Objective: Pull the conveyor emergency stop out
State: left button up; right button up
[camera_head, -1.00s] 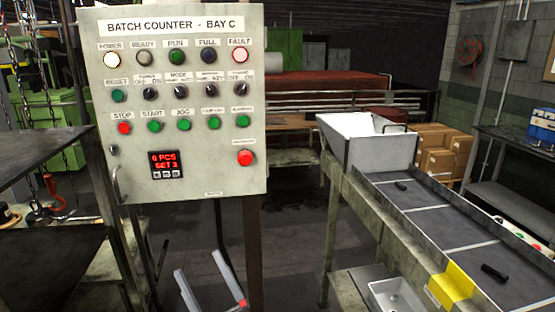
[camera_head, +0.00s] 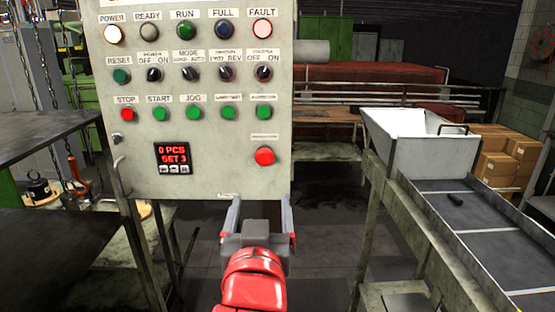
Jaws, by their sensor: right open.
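A large red mushroom button (camera_head: 264,156) sits at the lower right of the pale control panel (camera_head: 215,170), under a small label too small to read. It stands out from the panel face. A smaller red STOP button (camera_head: 127,115) is at the left of the button row. My right gripper (camera_head: 260,207) is open and empty, pointing at the panel's bottom edge. Its two grey fingers are apart, below the mushroom button and not touching it. My left gripper is not in view.
The panel also has several lamps, knobs, green buttons and a red display (camera_head: 173,157). A conveyor (camera_head: 472,230) with a white hopper (camera_head: 425,157) stands at the right. A dark table (camera_head: 50,135) is at the left. Floor shows between panel and conveyor.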

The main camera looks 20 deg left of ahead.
aim_at(264, 159)
jog(key=p+x, duration=0.5)
jog(key=x, duration=1.1)
jog(key=shift+w+a, duration=0.15)
jog(key=shift+w, duration=0.2)
jog(key=shift+c, duration=0.2)
grip_shut()
